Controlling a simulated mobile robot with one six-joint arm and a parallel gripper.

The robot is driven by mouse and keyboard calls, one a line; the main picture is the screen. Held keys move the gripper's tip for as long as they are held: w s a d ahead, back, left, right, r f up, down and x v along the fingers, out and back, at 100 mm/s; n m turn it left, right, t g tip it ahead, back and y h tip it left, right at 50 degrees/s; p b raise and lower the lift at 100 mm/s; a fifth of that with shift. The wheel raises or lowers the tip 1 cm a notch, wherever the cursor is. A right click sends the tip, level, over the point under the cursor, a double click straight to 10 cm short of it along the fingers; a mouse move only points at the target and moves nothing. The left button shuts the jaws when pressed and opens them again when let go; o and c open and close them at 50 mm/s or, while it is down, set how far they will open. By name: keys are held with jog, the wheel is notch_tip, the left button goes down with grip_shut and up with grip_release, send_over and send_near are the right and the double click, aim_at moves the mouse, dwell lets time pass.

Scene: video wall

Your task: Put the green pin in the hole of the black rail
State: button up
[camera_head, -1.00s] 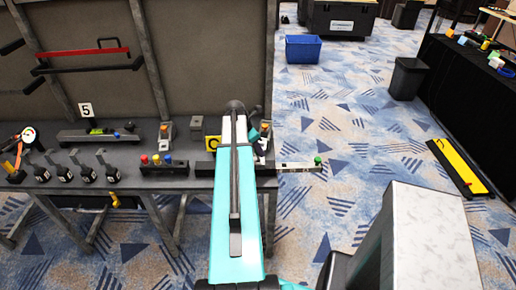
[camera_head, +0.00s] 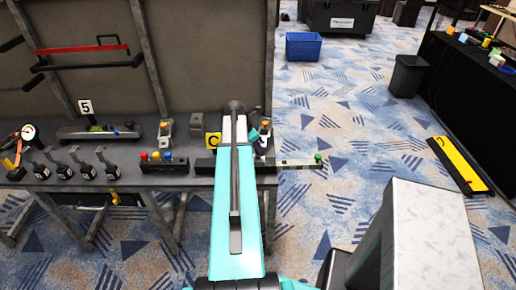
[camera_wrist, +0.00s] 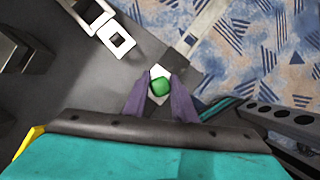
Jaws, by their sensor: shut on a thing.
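My gripper (camera_wrist: 160,92) is shut on the green pin (camera_wrist: 160,87). Its green round end shows between the two purple fingertips in the wrist view, with a white piece just behind it. In the head view my arm hides the middle of the black rail (camera_head: 203,167). A lighter bar (camera_head: 297,164) continues right of my arm, past the table edge, with a green knob at its end.
A block with red, yellow and blue pins (camera_head: 164,166) stands on the table left of my arm. A yellow C sign (camera_head: 213,142) is behind the rail. Several numbered black pieces stand at far left. The carpet (camera_head: 330,110) right of the table is open, with a blue bin (camera_head: 303,46).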

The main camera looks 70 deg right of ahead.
jog(key=shift+f, duration=0.8)
dwell(0.4)
jog(key=o, duration=1.6)
jog(key=shift+o, duration=0.2)
jog(key=shift+r, duration=0.15)
jog(key=shift+r+p, duration=2.2)
jog(key=shift+r, duration=1.15)
